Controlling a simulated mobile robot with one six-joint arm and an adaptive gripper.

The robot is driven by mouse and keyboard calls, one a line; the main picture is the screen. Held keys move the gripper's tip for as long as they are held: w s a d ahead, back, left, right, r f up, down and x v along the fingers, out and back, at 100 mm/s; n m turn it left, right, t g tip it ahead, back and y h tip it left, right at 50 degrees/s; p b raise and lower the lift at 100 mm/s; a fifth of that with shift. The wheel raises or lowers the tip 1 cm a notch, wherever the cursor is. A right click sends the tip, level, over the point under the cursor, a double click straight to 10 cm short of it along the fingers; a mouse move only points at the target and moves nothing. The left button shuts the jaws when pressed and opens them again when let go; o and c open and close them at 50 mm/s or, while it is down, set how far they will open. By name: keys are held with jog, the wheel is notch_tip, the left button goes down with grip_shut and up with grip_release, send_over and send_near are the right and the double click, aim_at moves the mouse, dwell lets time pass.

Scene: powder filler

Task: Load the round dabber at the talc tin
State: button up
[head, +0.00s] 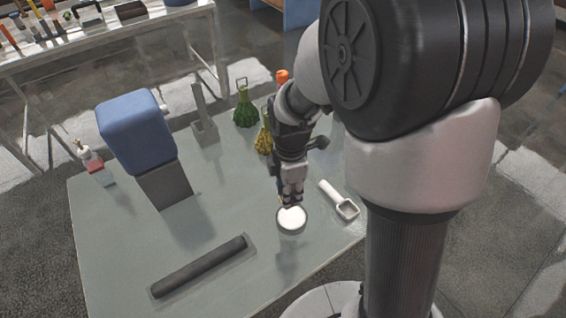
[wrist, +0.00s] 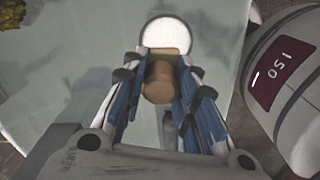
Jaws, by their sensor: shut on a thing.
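The talc tin (head: 291,219) is a low round tin of white powder near the table's front edge. Its white powder also shows at the top of the wrist view (wrist: 166,33). My gripper (head: 291,194) points down at the tin's far rim. In the wrist view its blue-sided fingers (wrist: 160,88) are shut on the dabber (wrist: 158,84), a brown cylinder with a paler tan end towards the tin. I cannot tell whether the dabber touches the powder. In the head view the dabber is mostly hidden by the fingers.
A white-handled scoop (head: 340,200) lies just right of the tin. A dark bar (head: 200,266) lies on a flat tray to the left.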

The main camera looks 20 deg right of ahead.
jog(key=shift+s+d+f, duration=0.4)
jog(key=shift+s+d, duration=0.05)
jog(key=shift+d, duration=0.05)
jog(key=shift+a+f+b, duration=0.15)
jog(key=shift+f+b, duration=0.7)
jog(key=shift+f, duration=0.05)
jog(key=shift+f+b, duration=1.65)
jog(key=shift+f, duration=0.35)
jog(key=shift+f+b, duration=0.35)
jog(key=shift+f, duration=0.15)
notch_tip(320, 180, up, 7)
jog(key=p, duration=0.6)
jog(key=shift+r, duration=0.1)
